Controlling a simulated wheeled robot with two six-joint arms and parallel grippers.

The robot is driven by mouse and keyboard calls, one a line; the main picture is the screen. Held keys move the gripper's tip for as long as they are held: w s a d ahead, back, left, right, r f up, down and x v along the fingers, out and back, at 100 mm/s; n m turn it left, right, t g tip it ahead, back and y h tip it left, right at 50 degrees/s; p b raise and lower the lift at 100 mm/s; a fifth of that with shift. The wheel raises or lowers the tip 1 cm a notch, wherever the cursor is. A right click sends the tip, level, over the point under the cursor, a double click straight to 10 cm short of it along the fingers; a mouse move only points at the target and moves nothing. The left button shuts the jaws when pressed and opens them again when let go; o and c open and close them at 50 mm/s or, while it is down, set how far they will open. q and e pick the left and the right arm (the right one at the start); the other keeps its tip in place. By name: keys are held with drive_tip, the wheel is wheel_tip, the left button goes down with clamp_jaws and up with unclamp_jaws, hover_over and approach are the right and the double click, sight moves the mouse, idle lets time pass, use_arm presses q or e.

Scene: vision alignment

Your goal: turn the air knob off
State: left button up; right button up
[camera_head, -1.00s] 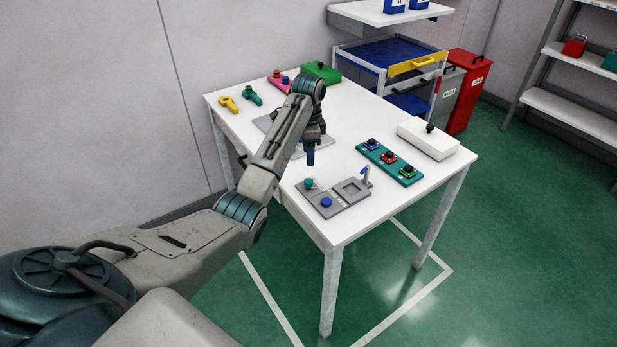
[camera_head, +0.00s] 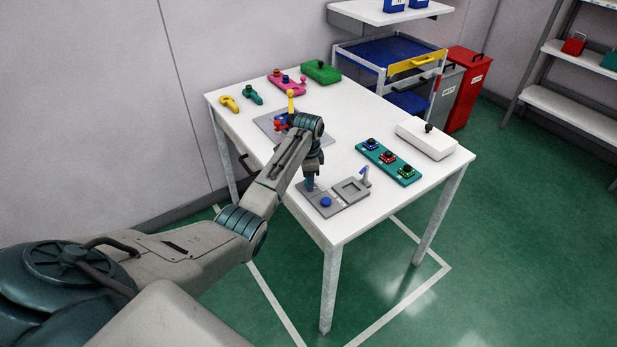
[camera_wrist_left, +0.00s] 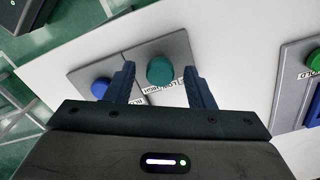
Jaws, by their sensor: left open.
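A grey panel (camera_head: 337,208) lies at the near corner of the white table. It carries a teal round knob (camera_wrist_left: 160,70) and a blue round knob (camera_head: 326,202); the blue one also shows in the left wrist view (camera_wrist_left: 101,88). Small labels sit beside the knobs, but I cannot read "air" on either. My left gripper (camera_head: 310,186) points down over the teal knob and hides it in the head view. In the left wrist view its open fingers (camera_wrist_left: 159,71) stand on either side of the teal knob, apart from it. My right gripper is not in view.
Beside the knobs is a grey square-framed part (camera_head: 352,189) with a small blue-tipped lever (camera_head: 364,176). A teal strip with several buttons (camera_head: 388,160) and a white box (camera_head: 427,138) lie to the right. A grey plate (camera_head: 262,122) with coloured parts lies behind my arm.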

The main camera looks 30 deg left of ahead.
use_arm(q)
drive_tip(key=c, duration=1)
drive_tip(key=n+p, duration=0.2)
drive_tip(key=shift+r+p, duration=0.2)
drive_tip(key=shift+p, duration=0.1)
drive_tip(key=n+p, duration=0.2)
drive_tip(key=n, duration=0.2)
drive_tip(key=shift+p, duration=0.35)
drive_tip(key=n+p, duration=0.2)
drive_tip(key=n, duration=0.2)
drive_tip(key=shift+p, duration=0.3)
drive_tip(key=shift+f+n+p, duration=0.1)
drive_tip(key=shift+n+p, duration=0.6)
drive_tip(key=shift+n, duration=1.3)
